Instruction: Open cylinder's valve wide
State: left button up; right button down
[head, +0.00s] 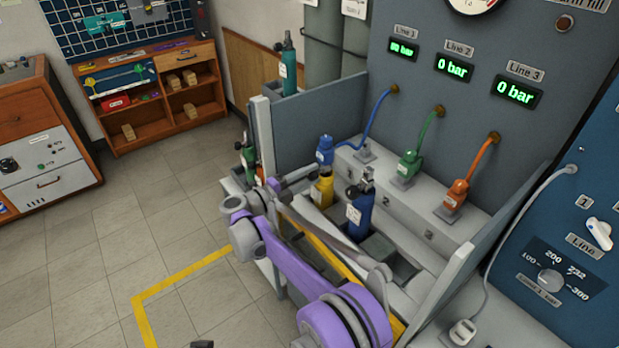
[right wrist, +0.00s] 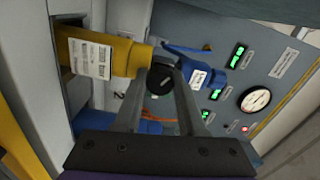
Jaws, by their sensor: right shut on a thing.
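The yellow cylinder (head: 322,192) stands in the bench rack with a blue regulator (head: 325,151) at its top. In the right wrist view the yellow cylinder (right wrist: 92,55) appears sideways, with a white label, and a round black valve knob (right wrist: 160,80) is at its neck. The blue regulator (right wrist: 205,78) is just beyond the knob. My right gripper (right wrist: 161,84) is shut on the black knob, one finger on each side. My left gripper does not show.
A blue cylinder (head: 361,212) stands close to the right of the yellow one. Green (head: 408,163) and orange (head: 456,194) hose connectors sit on the ledge behind. The Line 1 display (head: 404,50) reads about 80 bar; Lines 2 and 3 read 0 bar. A side panel (head: 262,140) borders the rack.

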jog(key=n+b, duration=0.1)
jog(key=n, duration=0.5)
jog(key=shift+n, duration=0.3)
jog(key=n+b, duration=0.1)
jog(key=n, duration=0.4)
jog(key=shift+n, duration=0.4)
jog(key=shift+c, duration=2.4)
grip_release()
jog(key=shift+s+a, duration=0.1)
jog(key=shift+a, duration=0.05)
jog(key=v, duration=1)
jog(key=shift+s+a, duration=0.15)
jog(key=shift+a, duration=0.05)
